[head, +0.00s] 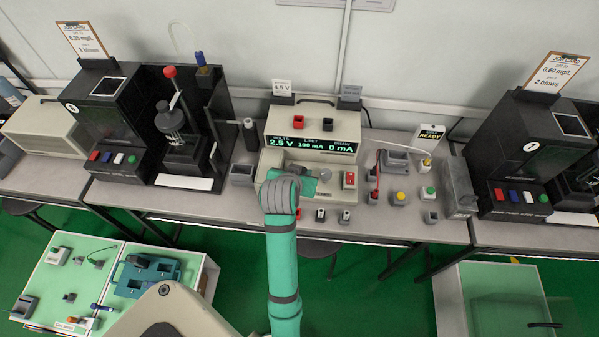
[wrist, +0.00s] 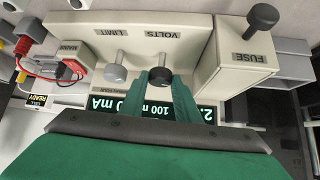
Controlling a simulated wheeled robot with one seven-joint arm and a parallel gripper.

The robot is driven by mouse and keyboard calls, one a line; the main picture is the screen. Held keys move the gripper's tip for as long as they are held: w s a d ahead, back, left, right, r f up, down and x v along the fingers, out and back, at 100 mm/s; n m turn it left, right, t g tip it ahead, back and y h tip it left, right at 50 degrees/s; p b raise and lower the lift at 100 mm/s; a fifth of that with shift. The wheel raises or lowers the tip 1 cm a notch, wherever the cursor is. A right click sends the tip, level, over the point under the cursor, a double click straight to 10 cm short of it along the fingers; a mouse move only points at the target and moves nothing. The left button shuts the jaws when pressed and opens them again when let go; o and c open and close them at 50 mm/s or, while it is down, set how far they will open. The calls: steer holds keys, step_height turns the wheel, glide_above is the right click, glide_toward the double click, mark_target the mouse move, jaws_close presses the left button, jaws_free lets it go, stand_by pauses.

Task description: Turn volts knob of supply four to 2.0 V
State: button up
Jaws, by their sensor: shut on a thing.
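The power supply (head: 345,127) stands on the bench in the head view. Its lit display (head: 318,144) reads 2.5 V, 100 mA and 0 mA. In the wrist view, seen upside down, the dark volts knob (wrist: 160,76) is beside the VOLTS label. My gripper (wrist: 162,84) has its teal fingers shut on this knob, one on each side. In the head view my gripper (head: 306,184) is at the supply's front and hides the volts knob. The grey limit knob (wrist: 116,73) is just left of the volts knob in the wrist view, clear of the fingers.
The fuse block (wrist: 245,52) with a dark post is right of the knob in the wrist view. The mains switch (wrist: 75,68) and a red lead are left. A black tester (head: 118,110) flanks the supply. Small coloured buttons (head: 400,197) stand on the bench at right.

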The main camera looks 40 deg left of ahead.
steer(key=n+g+y, duration=0.1)
steer(key=n, duration=0.1)
steer(key=n+y, duration=0.1)
steer(key=n+g+y, duration=0.1)
steer(key=n, duration=0.1)
steer(key=shift+w+d+n+g, duration=0.3)
steer(key=shift+d, duration=0.05)
steer(key=shift+y, duration=0.3)
steer(key=o, duration=1)
steer(key=shift+o, duration=0.2)
steer(key=shift+d+r, duration=0.1)
steer(key=v, duration=1)
steer(key=shift+r, duration=0.3)
steer(key=shift+s+d, duration=0.1)
steer(key=shift+d, duration=0.1)
